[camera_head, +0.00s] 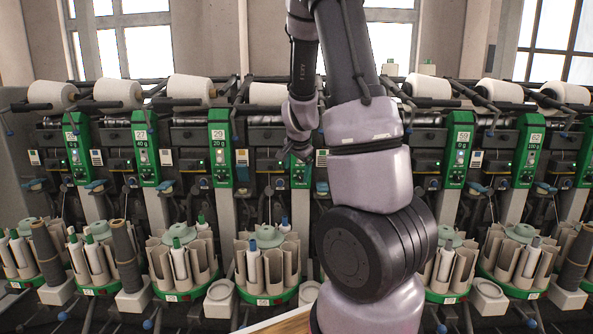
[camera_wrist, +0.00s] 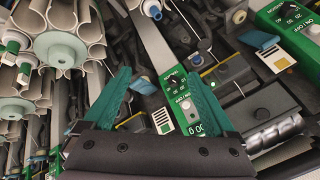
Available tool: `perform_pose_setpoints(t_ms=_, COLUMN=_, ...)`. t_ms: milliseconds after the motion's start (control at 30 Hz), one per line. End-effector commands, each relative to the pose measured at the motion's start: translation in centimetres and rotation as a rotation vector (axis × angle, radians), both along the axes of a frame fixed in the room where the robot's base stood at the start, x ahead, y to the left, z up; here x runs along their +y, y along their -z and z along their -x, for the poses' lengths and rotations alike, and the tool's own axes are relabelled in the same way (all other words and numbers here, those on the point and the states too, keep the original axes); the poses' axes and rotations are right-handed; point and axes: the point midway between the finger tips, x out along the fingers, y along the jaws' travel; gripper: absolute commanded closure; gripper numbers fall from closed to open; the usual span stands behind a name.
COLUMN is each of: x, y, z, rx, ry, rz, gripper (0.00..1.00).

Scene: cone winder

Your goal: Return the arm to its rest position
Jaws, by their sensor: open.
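My arm (camera_head: 370,175) rises in front of the winder in the head view, and its forearm folds back down left of centre. My gripper (camera_head: 300,150) hangs at the end of that forearm, in front of the machine's middle units. In the wrist view my gripper (camera_wrist: 160,95) has its two green fingers spread wide apart, with nothing between them. Behind the fingers are a green control panel and machine parts, seen at a tilt. I cannot tell the exact distance from the fingers to the panel.
The cone winder spans the view, with white yarn cones (camera_head: 118,92) on top and green panels (camera_head: 219,150) below. Round bobbin magazines (camera_head: 268,262) stand along the front; one also shows in the wrist view (camera_wrist: 62,50). A wooden surface edge (camera_head: 283,322) lies at the bottom.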

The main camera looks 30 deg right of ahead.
Motion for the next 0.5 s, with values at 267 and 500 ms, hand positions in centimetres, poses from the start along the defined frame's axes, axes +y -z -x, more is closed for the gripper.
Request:
perform_pose_setpoints(t_ms=267, x=0.0, y=0.01, z=-0.01, rx=0.0, ry=0.0, rz=0.0, gripper=0.09)
perform_pose_setpoints(t_ms=500, x=0.71, y=-0.93, z=0.33, rx=-0.005, ry=-0.019, rz=-0.015, gripper=0.09)
